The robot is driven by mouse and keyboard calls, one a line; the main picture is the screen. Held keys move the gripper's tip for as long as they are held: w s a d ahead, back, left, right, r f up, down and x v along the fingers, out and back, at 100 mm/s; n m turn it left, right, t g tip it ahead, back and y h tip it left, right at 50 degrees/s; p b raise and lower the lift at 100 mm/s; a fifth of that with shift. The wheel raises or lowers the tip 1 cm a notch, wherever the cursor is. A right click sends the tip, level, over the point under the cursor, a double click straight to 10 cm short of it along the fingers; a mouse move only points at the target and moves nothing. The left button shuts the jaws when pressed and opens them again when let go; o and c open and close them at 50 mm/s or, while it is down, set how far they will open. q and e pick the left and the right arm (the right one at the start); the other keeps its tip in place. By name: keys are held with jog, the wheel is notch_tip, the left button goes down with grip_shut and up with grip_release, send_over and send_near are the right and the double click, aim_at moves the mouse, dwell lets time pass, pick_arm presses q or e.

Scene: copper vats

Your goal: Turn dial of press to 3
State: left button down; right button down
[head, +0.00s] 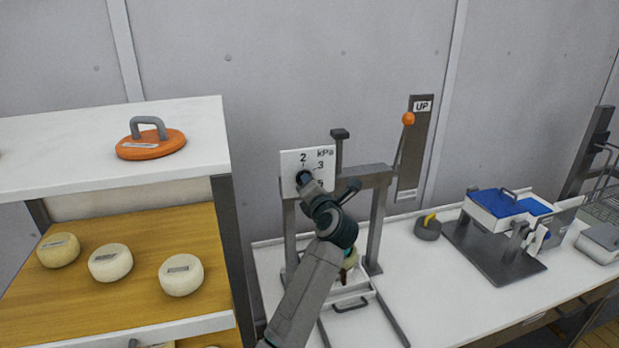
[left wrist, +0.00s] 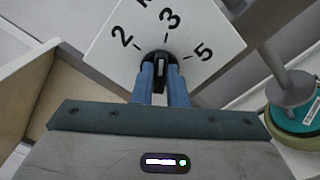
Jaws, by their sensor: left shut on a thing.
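The press (head: 377,180) is a grey metal frame on the white counter. The left wrist view shows the panel (left wrist: 205,25) tilted, with 2, 3 and 5 around the black dial (left wrist: 158,56). My left gripper (left wrist: 160,85) is shut on the dial, with its blue fingers on either side of the knob. In the head view my left gripper (head: 306,181) covers most of the dial, so its exact setting is hard to read. My right gripper is out of view.
A lever with an orange ball (head: 408,118) stands right of the panel, by an UP sign (head: 422,106). A shelf (head: 215,150) at left holds an orange handled disc (head: 150,146) and several pale cheeses (head: 181,275). A grey weight (head: 427,229) and blue-topped device (head: 495,202) stand right.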

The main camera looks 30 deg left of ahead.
pick_arm(q)
jog(key=shift+m, duration=0.5)
jog(key=c, duration=1.4)
grip_release()
jog(key=shift+c, duration=0.2)
jog(key=shift+d+f, duration=0.1)
jog(key=b+v, duration=0.5)
jog(key=v, duration=0.5)
jog(key=shift+s+d, duration=0.2)
jog(key=shift+s, duration=0.1)
